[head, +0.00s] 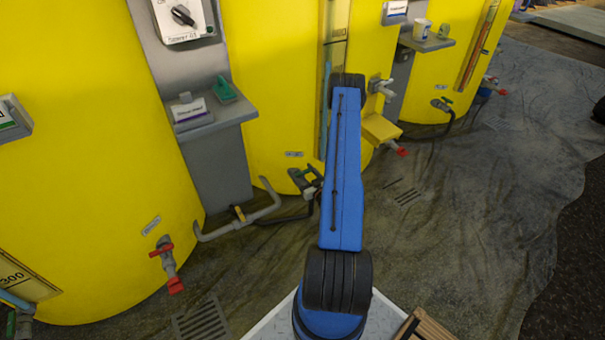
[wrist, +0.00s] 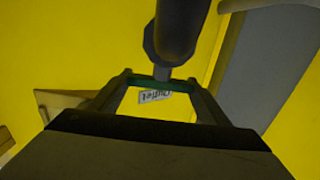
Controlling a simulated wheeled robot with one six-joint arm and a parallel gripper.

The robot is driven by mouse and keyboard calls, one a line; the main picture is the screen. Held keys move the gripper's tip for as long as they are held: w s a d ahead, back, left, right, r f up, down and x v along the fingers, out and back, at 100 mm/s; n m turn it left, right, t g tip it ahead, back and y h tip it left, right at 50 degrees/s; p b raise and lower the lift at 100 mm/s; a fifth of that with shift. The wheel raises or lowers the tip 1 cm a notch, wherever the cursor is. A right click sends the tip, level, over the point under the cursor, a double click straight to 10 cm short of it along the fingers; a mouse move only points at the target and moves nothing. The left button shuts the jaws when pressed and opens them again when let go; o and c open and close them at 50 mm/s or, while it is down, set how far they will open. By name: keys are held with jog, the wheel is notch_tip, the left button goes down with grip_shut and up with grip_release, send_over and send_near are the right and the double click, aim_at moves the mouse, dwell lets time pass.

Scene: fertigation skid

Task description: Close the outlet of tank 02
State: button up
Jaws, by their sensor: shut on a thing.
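The middle yellow tank (head: 270,90) has a small outlet label (head: 294,154) low on its wall. My gripper (head: 310,190) is low at this tank, just below the label and partly behind my blue arm. In the wrist view, my gripper (wrist: 158,84) has its two fingers apart around a green valve handle (wrist: 160,84), shut on its two ends. A grey outlet pipe (wrist: 178,30) with a dark collar runs down to the handle. The outlet label (wrist: 154,96) shows upside down behind it. The tank's number cannot be read.
The left tank (head: 90,130) has a red-handled outlet valve (head: 166,255). A grey U-shaped pipe (head: 240,222) runs low left of my gripper.

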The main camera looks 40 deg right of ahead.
jog(key=o, duration=0.8)
jog(key=v, duration=1.7)
jog(key=shift+s+a, duration=0.1)
jog(key=shift+s, duration=0.1)
